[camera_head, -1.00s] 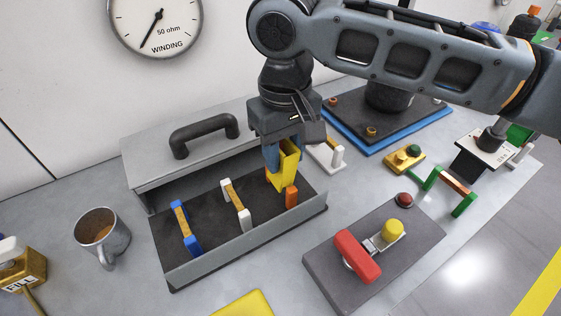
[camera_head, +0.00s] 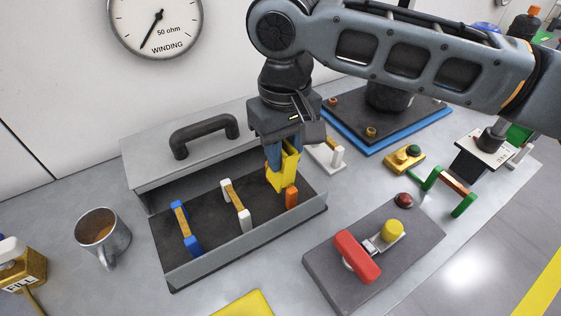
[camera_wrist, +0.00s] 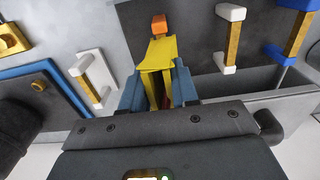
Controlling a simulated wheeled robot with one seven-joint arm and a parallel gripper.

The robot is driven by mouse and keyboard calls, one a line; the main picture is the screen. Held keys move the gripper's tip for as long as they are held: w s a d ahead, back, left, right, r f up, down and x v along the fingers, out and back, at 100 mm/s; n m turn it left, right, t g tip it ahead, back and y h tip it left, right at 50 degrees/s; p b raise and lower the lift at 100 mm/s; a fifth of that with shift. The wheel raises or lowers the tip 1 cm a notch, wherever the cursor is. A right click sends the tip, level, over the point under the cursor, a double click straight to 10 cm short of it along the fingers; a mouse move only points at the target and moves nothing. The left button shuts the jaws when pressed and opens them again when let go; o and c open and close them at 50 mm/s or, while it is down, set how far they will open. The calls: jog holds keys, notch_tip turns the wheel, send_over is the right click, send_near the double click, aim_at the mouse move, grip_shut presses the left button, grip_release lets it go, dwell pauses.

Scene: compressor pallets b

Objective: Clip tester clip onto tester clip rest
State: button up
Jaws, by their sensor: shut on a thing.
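The yellow tester clip (camera_head: 284,174) is between the fingers of my gripper (camera_head: 280,160), which is shut on it. The clip points down at the orange-ended bar (camera_head: 291,197) at the right end of the open tray. In the wrist view the clip (camera_wrist: 158,62) reaches toward one orange end (camera_wrist: 158,24); the rest of that bar is hidden behind the clip and fingers. I cannot tell whether the clip touches the bar. No label shows which bar is the tester clip rest.
The grey tray (camera_head: 240,242) also holds a white-ended bar (camera_head: 236,205) and a blue-ended bar (camera_head: 186,227). Another white-ended bar (camera_head: 337,157) stands just right of it, and a green-ended bar (camera_head: 463,206) farther right. A toggle clamp plate (camera_head: 320,262) lies in front; a mug (camera_head: 103,240) stands left.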

notch_tip(320, 180, up, 5)
jog(key=p, duration=0.4)
jog(key=shift+s+a+p, duration=0.1)
jog(key=shift+a+p, duration=0.05)
jog(key=shift+p, duration=0.25)
jog(key=shift+s, duration=0.1)
